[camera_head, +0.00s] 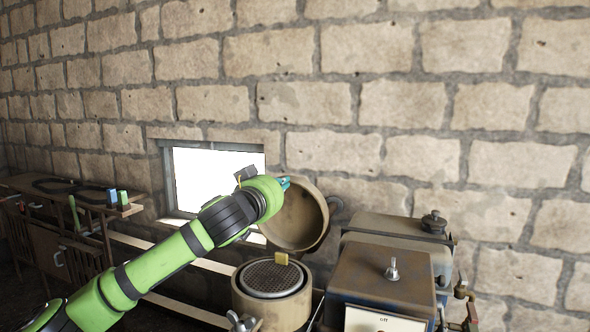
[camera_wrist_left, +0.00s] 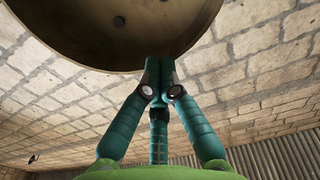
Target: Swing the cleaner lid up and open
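The cleaner lid (camera_head: 297,215) is a round tan dish, swung up and standing tilted behind the round cleaner body (camera_head: 272,305). The body's top is uncovered and shows a dark mesh disc (camera_head: 272,278). My left gripper (camera_head: 286,183) is at the lid's upper left edge. In the left wrist view the lid's hollow side (camera_wrist_left: 110,30) fills the top, and the teal fingers (camera_wrist_left: 159,68) are drawn together with their tips at its rim. I see no lid wall clearly between them; whether they touch the rim is hard to tell. My right gripper is not in view.
A blue-grey engine housing (camera_head: 385,275) with a wing nut (camera_head: 392,270) stands right of the cleaner. A brown bench (camera_head: 70,196) with small blue and green items is at the left. The brick wall (camera_head: 400,100) and bright window (camera_head: 205,178) are close behind.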

